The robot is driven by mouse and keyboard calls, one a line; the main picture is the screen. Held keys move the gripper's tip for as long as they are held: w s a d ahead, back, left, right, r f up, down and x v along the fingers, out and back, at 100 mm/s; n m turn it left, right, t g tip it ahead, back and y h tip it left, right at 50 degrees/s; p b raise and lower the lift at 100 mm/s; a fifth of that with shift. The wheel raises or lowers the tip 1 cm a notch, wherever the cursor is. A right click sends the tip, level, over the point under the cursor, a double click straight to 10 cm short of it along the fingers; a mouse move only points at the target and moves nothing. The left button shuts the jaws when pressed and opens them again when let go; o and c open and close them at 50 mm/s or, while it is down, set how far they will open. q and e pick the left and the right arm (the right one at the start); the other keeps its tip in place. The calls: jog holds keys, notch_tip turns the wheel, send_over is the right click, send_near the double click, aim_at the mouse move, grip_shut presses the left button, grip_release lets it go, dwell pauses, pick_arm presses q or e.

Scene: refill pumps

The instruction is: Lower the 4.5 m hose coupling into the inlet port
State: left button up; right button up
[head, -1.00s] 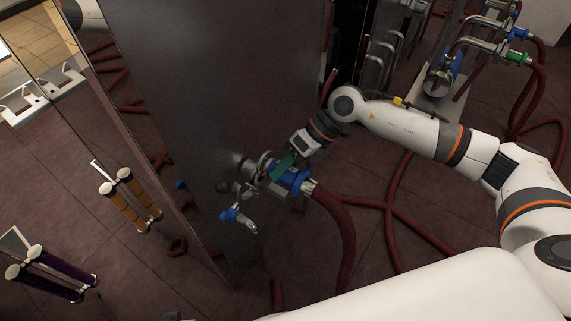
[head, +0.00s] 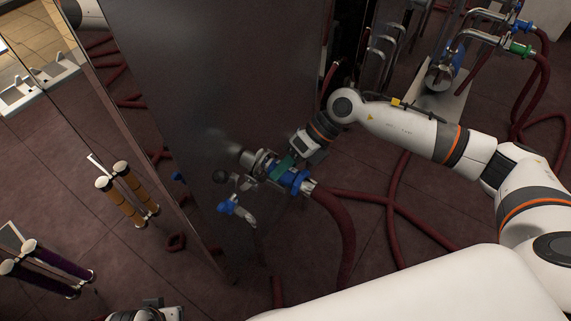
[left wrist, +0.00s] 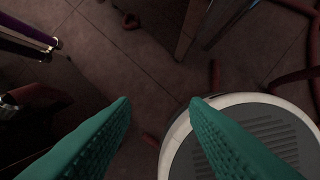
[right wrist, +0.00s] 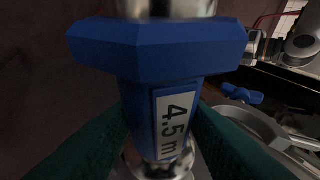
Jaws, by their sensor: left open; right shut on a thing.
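The blue 4.5 m hose coupling (right wrist: 155,50) fills the right wrist view, with its "4.5 m" label facing the camera and metal at both ends. In the head view, the coupling (head: 294,180) is tilted, with a dark red hose (head: 340,225) hanging from its lower right end. My right gripper (head: 281,168) is shut on the coupling, with green fingers at its sides. A metal pipe fitting (head: 250,159) lies in line with it beside the dark panel; I cannot tell whether this is the inlet port or whether they touch. My left gripper (left wrist: 160,103) is open and empty.
A large dark panel (head: 220,80) stands beside the coupling. A blue-handled valve (head: 228,207) is just below left. Red hoses (head: 390,200) cross the floor on the right. Orange (head: 125,205) and purple (head: 50,270) cylinders stand at left. Floor between them is clear.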

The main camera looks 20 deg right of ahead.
pick_arm(q)
jog(key=shift+b+v, duration=0.6)
jog(key=shift+v, duration=1.75)
pick_arm(e)
jog(key=shift+f, duration=0.9)
pick_arm(q)
jog(key=shift+w, duration=0.15)
pick_arm(e)
jog(key=shift+s+f, duration=0.1)
jog(key=o, duration=1.4)
jog(key=shift+c, duration=0.2)
pick_arm(q)
jog(key=shift+r, duration=0.1)
pick_arm(e)
jog(key=shift+f, duration=0.1)
jog(key=shift+d+r, duration=0.25)
jog(key=shift+r, duration=0.15)
pick_arm(q)
jog(key=x, duration=0.2)
jog(key=p+x, duration=0.1)
jog(key=x, duration=0.2)
jog(key=shift+s, duration=0.25)
pick_arm(e)
jog(key=v, duration=1.1)
